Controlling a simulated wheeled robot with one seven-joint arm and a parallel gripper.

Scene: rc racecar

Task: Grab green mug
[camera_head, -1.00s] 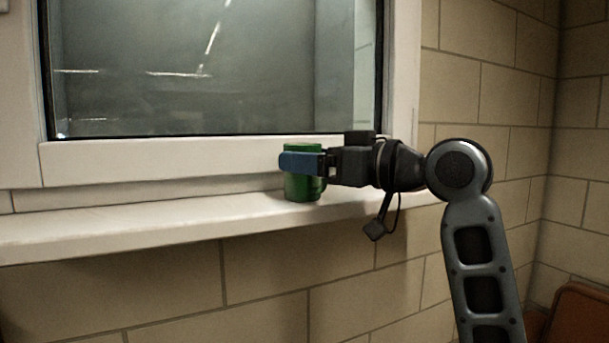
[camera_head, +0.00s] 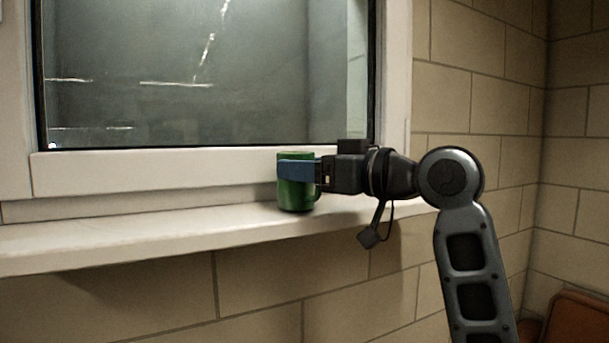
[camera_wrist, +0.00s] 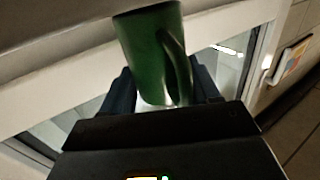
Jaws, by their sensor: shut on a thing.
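The green mug (camera_head: 296,200) stands upright at the window sill in the head view, its handle on the right side. My gripper (camera_head: 297,170) reaches in from the right, with a blue finger across the mug's upper body. In the wrist view the mug (camera_wrist: 150,55) is between my two dark blue fingers, its handle facing the camera. My gripper (camera_wrist: 160,95) is shut on the mug. The far finger is hidden behind the mug in the head view. I cannot tell whether the mug's base still touches the sill.
The white window sill (camera_head: 130,238) runs along below the window (camera_head: 200,75) and is clear to the left of the mug. The window frame is close behind the mug. A brick wall (camera_head: 480,110) is to the right. A brown-orange object (camera_head: 578,320) shows at the lower right.

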